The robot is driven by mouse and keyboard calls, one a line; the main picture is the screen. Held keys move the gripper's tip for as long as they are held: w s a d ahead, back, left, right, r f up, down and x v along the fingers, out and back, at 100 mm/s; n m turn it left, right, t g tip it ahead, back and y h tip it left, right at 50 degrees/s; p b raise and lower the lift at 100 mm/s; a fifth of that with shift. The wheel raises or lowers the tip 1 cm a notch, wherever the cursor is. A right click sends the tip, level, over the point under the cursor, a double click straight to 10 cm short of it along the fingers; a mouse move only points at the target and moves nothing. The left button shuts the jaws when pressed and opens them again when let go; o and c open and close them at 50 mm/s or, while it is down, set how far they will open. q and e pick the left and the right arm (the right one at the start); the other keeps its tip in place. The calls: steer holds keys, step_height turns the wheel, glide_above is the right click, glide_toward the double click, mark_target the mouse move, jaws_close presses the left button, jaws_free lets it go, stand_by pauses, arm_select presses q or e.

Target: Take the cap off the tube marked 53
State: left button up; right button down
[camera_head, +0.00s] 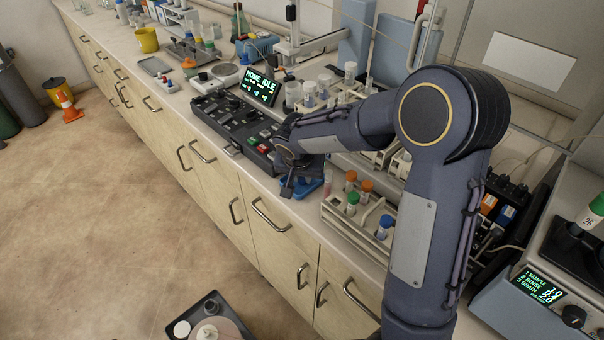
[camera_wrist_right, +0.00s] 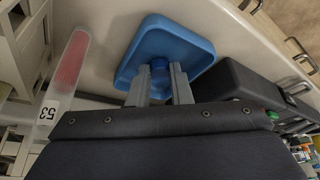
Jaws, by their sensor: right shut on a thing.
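My right gripper (camera_head: 288,187) points down over a small blue tray (camera_head: 308,187) at the counter's front edge. In the right wrist view its fingers (camera_wrist_right: 160,78) are shut on a small blue cap (camera_wrist_right: 160,64), with the blue tray (camera_wrist_right: 133,60) below. The tube marked 53 (camera_wrist_right: 62,80) stands beside the tray, clear with red contents low down. It also shows in the head view (camera_head: 328,178), apart from the gripper. Its top end in the wrist view is near the gripper body, and I see no cap on the part that shows. My left gripper is out of view.
A rack (camera_head: 345,222) with orange-, green- and blue-capped tubes stands to the right of the tray. A black control panel (camera_head: 235,125) with a lit screen (camera_head: 258,87) lies to the left. My right arm covers part of the counter behind.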

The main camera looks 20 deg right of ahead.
steer(key=shift+f, duration=0.2)
steer(key=c, duration=1.3)
jaws_free()
steer(key=shift+r, duration=0.1)
steer(key=shift+r, duration=0.1)
steer(key=v, duration=1.2)
steer(key=s+n+y, duration=0.2)
steer(key=s, duration=0.6)
steer(key=s+a+f+n+t+y, duration=0.1)
steer(key=s+y, duration=0.1)
steer(key=s, duration=0.6)
steer(key=s+a+f+n+y, duration=0.1)
steer(key=s+n+y, duration=0.1)
steer(key=s, duration=0.6)
steer(key=shift+f+n+t, duration=0.25)
steer(key=shift+n+t, duration=0.05)
steer(key=shift+t, duration=0.1)
